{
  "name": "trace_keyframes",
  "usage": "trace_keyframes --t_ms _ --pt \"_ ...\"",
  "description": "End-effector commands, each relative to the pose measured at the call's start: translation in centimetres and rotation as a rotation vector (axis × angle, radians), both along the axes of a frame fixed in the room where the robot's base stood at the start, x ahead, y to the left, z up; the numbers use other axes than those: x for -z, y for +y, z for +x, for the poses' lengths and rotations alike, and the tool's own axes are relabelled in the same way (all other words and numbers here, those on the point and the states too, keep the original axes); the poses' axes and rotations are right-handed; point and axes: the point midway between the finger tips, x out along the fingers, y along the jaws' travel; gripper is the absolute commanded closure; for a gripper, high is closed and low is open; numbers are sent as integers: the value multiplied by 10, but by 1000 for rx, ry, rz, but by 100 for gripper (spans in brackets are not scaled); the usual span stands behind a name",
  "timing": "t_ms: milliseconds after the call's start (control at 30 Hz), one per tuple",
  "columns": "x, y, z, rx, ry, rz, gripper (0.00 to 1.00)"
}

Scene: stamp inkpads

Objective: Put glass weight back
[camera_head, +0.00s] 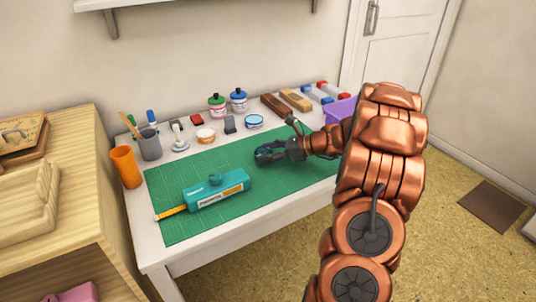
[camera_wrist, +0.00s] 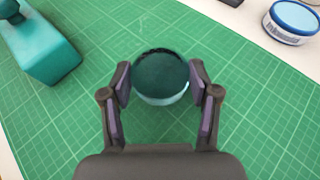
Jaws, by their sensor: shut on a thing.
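The glass weight (camera_wrist: 160,82) is a round, clear piece that shows dark green through it in the wrist view. My gripper (camera_wrist: 160,75) has its two fingers closed on the weight's left and right sides. In the head view my gripper (camera_head: 268,153) is over the right half of the green cutting mat (camera_head: 240,219), and the weight is mostly hidden by the fingers there. I cannot tell whether the weight touches the mat or is just above it.
A blue-lidded round tin (camera_head: 254,121), ink bottles (camera_head: 217,104), wooden blocks (camera_head: 276,104) and a purple tray (camera_head: 342,108) line the back. An orange cup (camera_head: 125,167) stands at left.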

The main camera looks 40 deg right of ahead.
Motion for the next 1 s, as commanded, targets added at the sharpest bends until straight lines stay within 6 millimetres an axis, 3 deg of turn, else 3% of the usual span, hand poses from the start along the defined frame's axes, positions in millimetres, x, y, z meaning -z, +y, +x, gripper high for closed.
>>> trace_keyframes --t_ms 433,467,700,1000 --pt "7 0 0 0 -3 -2 88" --pt "7 0 0 0 -2 -2 37" --pt "7 0 0 0 -2 -2 14" --pt "6 0 0 0 -2 -2 14"
